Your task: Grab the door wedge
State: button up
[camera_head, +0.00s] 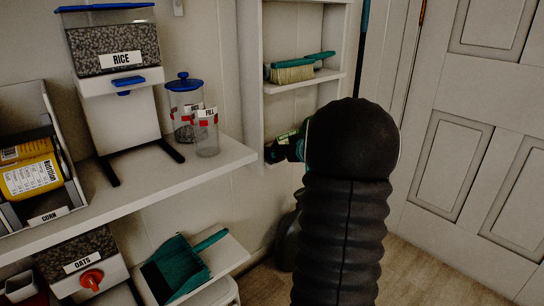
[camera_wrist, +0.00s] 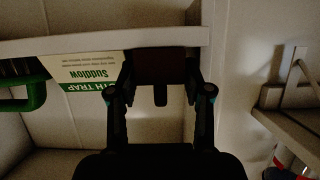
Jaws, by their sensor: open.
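My gripper (camera_wrist: 159,84) is open in the wrist view, with one finger on each side of a dark reddish-brown block (camera_wrist: 160,65), which seems to be the door wedge. The block lies at a pale shelf's edge, between the fingertips; I cannot tell whether they touch it. A narrow dark tab shows below it. In the head view my gripper (camera_head: 287,149) reaches left into the lower part of the narrow shelf unit. My arm hides much of that spot, and the wedge cannot be made out there.
A moth trap box (camera_wrist: 86,70) with upside-down lettering stands close beside the left finger in the wrist view. A green handle (camera_wrist: 34,95) is farther left. In the head view, a green brush (camera_head: 293,72) lies on the shelf above; jars (camera_head: 206,135) stand on the left shelf.

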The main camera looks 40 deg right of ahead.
jog(key=c, duration=0.9)
jog(key=shift+o, duration=0.2)
jog(key=shift+r, duration=0.1)
